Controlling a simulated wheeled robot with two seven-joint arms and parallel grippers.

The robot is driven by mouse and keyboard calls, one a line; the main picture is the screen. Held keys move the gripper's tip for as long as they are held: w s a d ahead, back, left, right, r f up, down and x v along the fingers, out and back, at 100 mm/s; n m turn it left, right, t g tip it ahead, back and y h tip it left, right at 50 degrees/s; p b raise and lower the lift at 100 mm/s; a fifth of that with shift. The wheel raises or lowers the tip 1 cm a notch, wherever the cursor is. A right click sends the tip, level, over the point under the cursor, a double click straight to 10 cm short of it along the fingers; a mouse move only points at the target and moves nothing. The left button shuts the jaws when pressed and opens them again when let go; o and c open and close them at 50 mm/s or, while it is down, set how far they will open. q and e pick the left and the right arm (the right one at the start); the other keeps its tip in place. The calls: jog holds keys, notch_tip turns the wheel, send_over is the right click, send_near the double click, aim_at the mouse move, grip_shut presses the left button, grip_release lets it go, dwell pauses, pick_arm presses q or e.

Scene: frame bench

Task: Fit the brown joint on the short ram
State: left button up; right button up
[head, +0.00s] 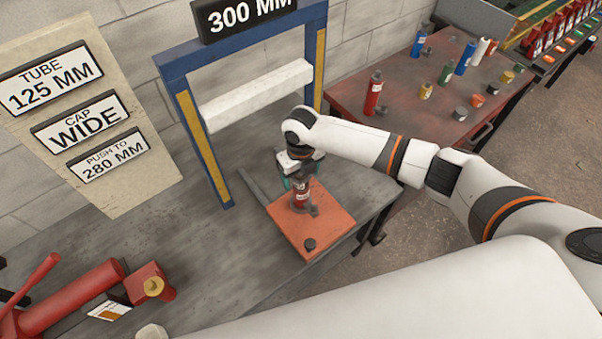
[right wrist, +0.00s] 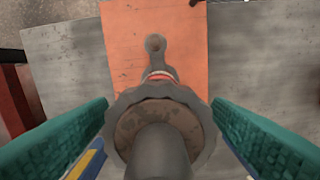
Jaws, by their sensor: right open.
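A short red ram (head: 301,197) stands upright on an orange plate (head: 322,225) on the grey bench. In the right wrist view, a scalloped dark-grey collar (right wrist: 201,112) with a brownish worn face (right wrist: 130,125) and a grey post (right wrist: 158,155) sits at the ram's top; I cannot tell whether this is the brown joint. My right gripper (head: 297,174) is over the ram's top, its teal fingers apart on both sides of the collar in the right wrist view (right wrist: 160,140). Neither finger clearly touches it. My left gripper is not in view.
A blue frame (head: 202,150) with a white crossbar (head: 258,95) stands behind the plate. A sign board (head: 85,120) is at left, and a red pump (head: 75,295) lies at front left. A red table (head: 400,85) at the back right holds several bottles and small blocks.

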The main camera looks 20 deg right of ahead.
jog(key=shift+r, duration=0.1)
jog(key=shift+r, duration=0.4)
notch_tip(320, 180, up, 11)
jog(key=b, duration=0.3)
